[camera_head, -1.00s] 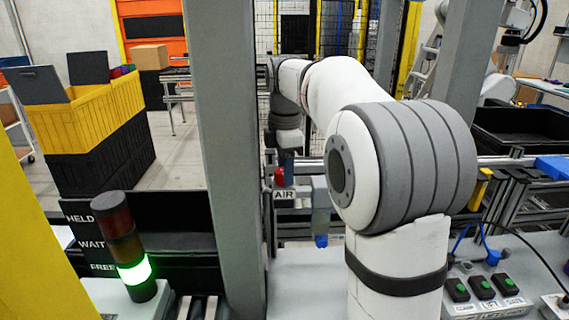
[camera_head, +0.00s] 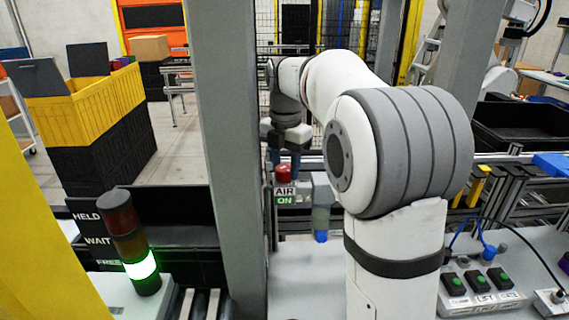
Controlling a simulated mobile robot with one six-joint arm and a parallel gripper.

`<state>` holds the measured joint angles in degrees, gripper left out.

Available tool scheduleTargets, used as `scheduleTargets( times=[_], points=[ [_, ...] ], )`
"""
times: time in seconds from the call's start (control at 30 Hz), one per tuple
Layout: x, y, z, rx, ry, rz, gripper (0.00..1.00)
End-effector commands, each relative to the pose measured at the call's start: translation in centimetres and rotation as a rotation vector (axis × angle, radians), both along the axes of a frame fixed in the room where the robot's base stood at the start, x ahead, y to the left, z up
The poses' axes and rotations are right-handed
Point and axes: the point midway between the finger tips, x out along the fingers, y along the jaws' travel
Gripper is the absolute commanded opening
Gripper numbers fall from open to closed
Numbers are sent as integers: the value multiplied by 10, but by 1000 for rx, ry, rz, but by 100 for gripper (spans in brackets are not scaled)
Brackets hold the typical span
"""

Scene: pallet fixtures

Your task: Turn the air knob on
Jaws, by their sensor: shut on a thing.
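The red air knob (camera_head: 284,173) sits on top of the air unit behind the grey post, left of my upper arm. A clear bowl with a blue bottom (camera_head: 321,222) hangs beside the label.
A grey post (camera_head: 236,180) stands close left of the knob. A stack light (camera_head: 135,250) glows green beside the HELD, WAIT, FREE board (camera_head: 95,240). A button box (camera_head: 482,288) with green buttons is at lower right. Yellow and black crates (camera_head: 85,120) stand at left.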

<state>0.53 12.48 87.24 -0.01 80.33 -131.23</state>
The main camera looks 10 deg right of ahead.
Motion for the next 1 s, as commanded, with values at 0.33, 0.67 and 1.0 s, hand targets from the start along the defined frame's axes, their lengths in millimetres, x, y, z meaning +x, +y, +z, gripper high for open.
scheduleTargets(
  times=[0.33, 0.67, 1.0],
  points=[
    [1, 0, 2, 0, -6, 25, 14],
    [1, 0, 2, 0, -5, 24, 47],
    [0, 0, 1, 0, -1, 23, 59]
  ],
)
